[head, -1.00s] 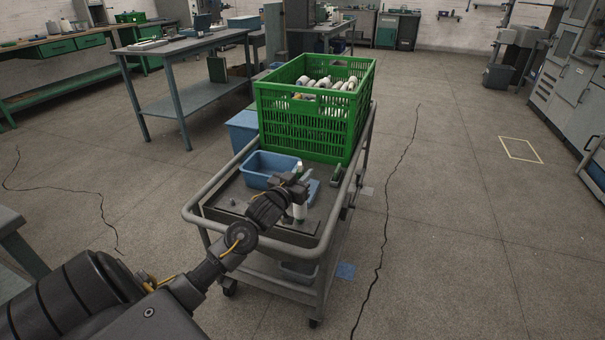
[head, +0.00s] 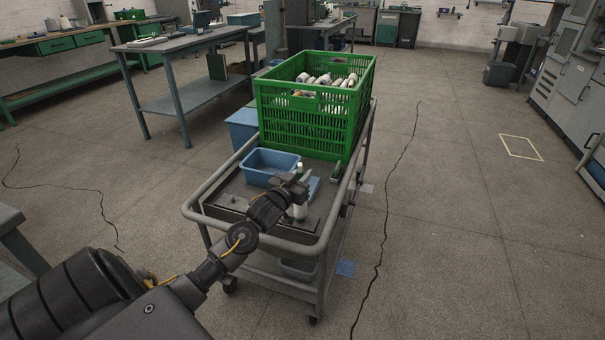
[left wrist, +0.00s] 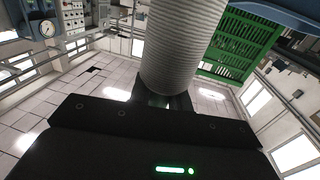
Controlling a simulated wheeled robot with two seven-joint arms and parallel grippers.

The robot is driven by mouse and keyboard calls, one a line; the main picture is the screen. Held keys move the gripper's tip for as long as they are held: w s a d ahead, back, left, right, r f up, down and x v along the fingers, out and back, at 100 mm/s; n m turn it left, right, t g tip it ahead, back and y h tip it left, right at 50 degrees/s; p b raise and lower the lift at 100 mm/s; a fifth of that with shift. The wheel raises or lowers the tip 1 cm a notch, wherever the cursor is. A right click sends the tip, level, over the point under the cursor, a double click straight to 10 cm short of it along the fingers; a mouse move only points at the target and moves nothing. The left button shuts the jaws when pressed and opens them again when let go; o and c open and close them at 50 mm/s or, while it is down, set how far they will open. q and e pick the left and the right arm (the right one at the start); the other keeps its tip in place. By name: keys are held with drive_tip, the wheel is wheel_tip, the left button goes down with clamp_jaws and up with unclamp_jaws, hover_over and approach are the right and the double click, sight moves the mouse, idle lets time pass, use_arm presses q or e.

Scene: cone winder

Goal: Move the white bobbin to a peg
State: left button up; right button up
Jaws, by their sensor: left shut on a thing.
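The white bobbin (head: 300,211) is upright above the near part of the trolley's top. My left gripper (head: 298,187) is shut on it, and the arm hides part of it. In the left wrist view the bobbin (left wrist: 182,45) is large, pale and ridged, between the dark fingers (left wrist: 165,100). I cannot tell in the head view whether its lower end touches the trolley. A small upright stub (head: 233,199), perhaps a peg, shows on the dark trolley top left of the gripper. My right gripper is not in view.
The grey trolley (head: 322,245) has a raised tubular rail around it. A green crate (head: 308,125) with several bobbins stands at its far end. A blue bin (head: 268,167) sits behind my gripper. The floor right of the trolley is mostly clear.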

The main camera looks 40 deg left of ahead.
use_arm(q)
drive_tip(key=o, duration=1)
drive_tip(key=s, duration=0.3)
drive_tip(key=s+d, duration=0.1)
drive_tip(key=s, duration=0.3)
drive_tip(key=s+p, duration=0.1)
drive_tip(key=s, duration=0.2)
drive_tip(key=shift+s+d, duration=0.35)
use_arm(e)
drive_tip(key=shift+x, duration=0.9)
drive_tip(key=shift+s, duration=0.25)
